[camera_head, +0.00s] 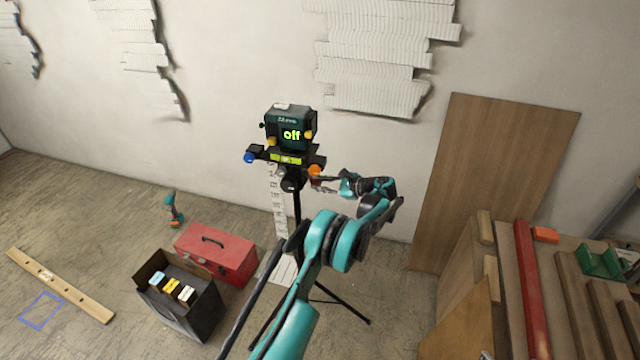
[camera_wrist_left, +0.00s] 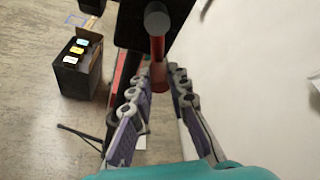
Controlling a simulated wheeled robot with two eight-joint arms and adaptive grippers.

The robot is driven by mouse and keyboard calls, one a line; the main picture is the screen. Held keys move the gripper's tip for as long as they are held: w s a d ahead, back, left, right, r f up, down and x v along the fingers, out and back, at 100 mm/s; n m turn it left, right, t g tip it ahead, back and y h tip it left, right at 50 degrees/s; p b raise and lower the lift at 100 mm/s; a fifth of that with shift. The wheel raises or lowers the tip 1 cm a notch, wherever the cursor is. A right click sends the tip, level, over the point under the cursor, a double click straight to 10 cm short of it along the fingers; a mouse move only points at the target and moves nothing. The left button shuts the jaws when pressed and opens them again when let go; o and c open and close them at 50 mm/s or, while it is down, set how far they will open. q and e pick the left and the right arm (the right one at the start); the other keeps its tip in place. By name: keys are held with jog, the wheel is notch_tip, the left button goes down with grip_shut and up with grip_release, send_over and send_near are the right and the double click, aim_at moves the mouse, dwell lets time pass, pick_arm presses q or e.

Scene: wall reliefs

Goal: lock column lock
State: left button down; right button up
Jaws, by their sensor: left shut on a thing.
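A dark green laser device (camera_head: 290,130) reading "off" sits on a black tripod head with a yellow-green bubble level (camera_head: 286,159). A blue knob (camera_head: 249,158) and an orange knob (camera_head: 315,171) stick out from the head. My left gripper (camera_head: 322,184) is at the right of the column, just below the orange knob. In the left wrist view its fingers (camera_wrist_left: 157,80) are shut on the column lock (camera_wrist_left: 157,48), a red shaft with a dark grey round end. The fingers partly hide the lock. My right gripper is in neither view.
A red toolbox (camera_head: 217,255) and a black box (camera_head: 181,305) with small coloured packs stand left of the tripod. A leaning wooden board (camera_head: 490,180) and stacked timber (camera_head: 575,300) are at right. The wall is close behind the tripod. The floor at far left is mostly open.

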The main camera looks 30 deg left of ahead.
pick_arm(q)
jog(key=shift+s+d+f+m+g+h+b, duration=0.2)
jog(key=shift+s+m+g, duration=0.3)
jog(key=shift+m, duration=0.25)
jog(key=shift+s+d+f+m+g+h+b, duration=0.1)
jog(key=shift+s+m+g+h+b, duration=0.1)
jog(key=shift+s+m+g, duration=0.45)
jog(key=shift+w, duration=0.1)
jog(key=c, duration=1.4)
grip_release()
jog(key=shift+c, duration=0.2)
jog(key=shift+r, duration=0.1)
jog(key=v, duration=1.2)
